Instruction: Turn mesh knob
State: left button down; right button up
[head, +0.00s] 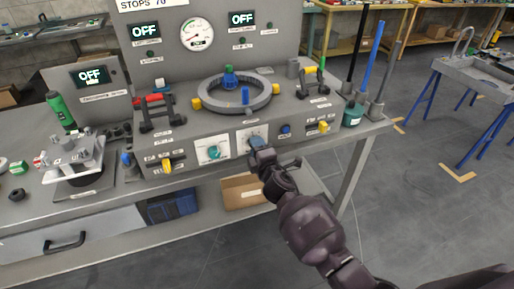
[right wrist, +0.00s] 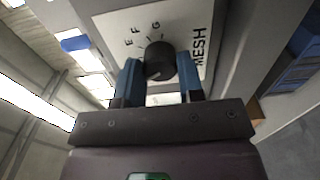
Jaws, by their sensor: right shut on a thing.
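The mesh knob (right wrist: 160,62) is a dark round knob on a white plate (right wrist: 205,20) marked MESH, with letters E, F and G around it in the right wrist view. My right gripper (right wrist: 159,80) has its two blue fingers on either side of the knob and is shut on it. In the head view the right gripper (head: 258,143) reaches the front panel of the bench and covers most of the knob. The plate (head: 243,138) shows around the fingertips there. My left gripper is not in view.
A teal knob (head: 213,152) on a white plate sits left of the gripper, and a blue button (head: 285,130) sits to its right. A yellow switch (head: 323,127) is further right. A cardboard box (head: 240,192) stands on the shelf below.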

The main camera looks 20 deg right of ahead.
jog(key=shift+n, duration=0.6)
jog(key=o, duration=0.9)
jog(key=s, duration=0.5)
jog(key=s+p, duration=0.1)
jog(key=s, duration=0.4)
jog(key=shift+s+d, duration=0.2)
jog(key=shift+s, duration=0.2)
